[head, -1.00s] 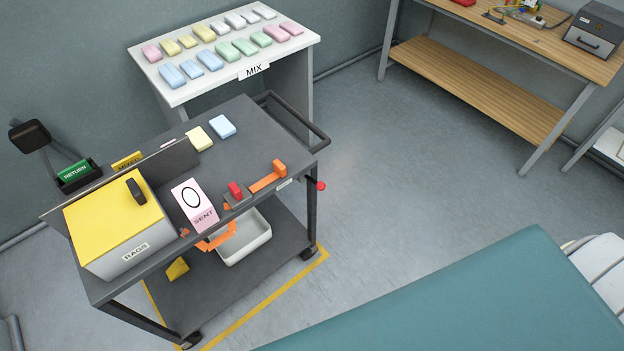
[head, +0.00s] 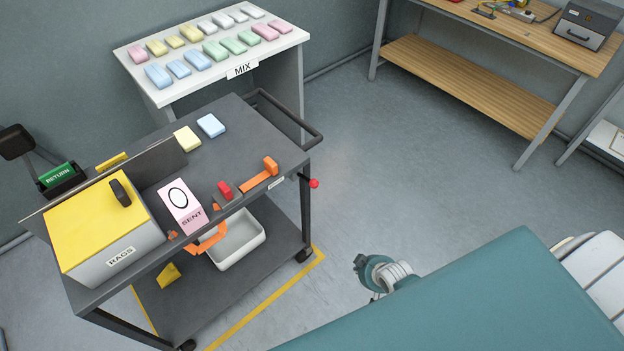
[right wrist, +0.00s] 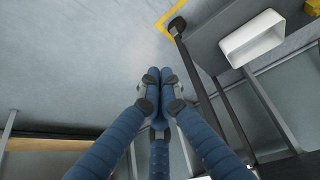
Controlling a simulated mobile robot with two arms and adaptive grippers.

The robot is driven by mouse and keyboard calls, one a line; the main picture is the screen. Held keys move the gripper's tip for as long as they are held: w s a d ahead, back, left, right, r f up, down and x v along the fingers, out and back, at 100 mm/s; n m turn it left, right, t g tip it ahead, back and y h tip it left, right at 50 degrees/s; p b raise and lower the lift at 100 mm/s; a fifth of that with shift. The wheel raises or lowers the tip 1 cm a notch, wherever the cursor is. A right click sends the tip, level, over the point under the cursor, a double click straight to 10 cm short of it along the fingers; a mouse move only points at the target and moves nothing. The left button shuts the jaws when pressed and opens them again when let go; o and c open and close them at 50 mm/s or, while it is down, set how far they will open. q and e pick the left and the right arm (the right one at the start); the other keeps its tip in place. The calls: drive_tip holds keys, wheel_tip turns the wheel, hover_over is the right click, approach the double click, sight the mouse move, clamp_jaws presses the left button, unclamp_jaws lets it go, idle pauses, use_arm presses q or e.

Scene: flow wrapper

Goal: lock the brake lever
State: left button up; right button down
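I cannot tell for sure that this is the brake lever. My right gripper (head: 362,265) is low over the floor, right of the cart and apart from it, partly hidden by the teal surface. In the right wrist view its blue fingers (right wrist: 158,74) meet at the tips with nothing visible between them. My left gripper is not in view.
A MIX table (head: 155,92) stands behind. Floor right of the cart is clear.

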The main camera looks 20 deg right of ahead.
drive_tip(key=w+r+t+b, duration=0.2)
drive_tip(key=w+r+t, duration=0.1)
drive_tip(key=w+r, duration=0.85)
drive_tip(key=w+a+r+t+y+b, duration=0.1)
drive_tip(key=w+r, duration=0.3)
drive_tip(key=r, duration=0.6)
drive_tip(key=w+a+r+n+t+y+b, duration=0.1)
drive_tip(key=w+a+r+y, duration=0.1)
drive_tip(key=r, duration=0.7)
drive_tip(key=shift+w+a+r+n+t+b, duration=0.35)
drive_tip(key=shift+w+a, duration=0.3)
drive_tip(key=shift+w, duration=0.25)
hover_over(313, 180)
drive_tip(key=w, duration=0.3)
drive_tip(key=f, duration=0.5)
drive_tip(key=shift+a+p, duration=0.3)
drive_tip(key=shift+s+d+f+p, duration=0.2)
drive_tip(key=shift+s+f+p, duration=0.3)
drive_tip(key=shift+s+f, duration=0.45)
drive_tip(key=shift+s+d+f, duration=0.1)
drive_tip(key=shift+s+f, duration=0.3)
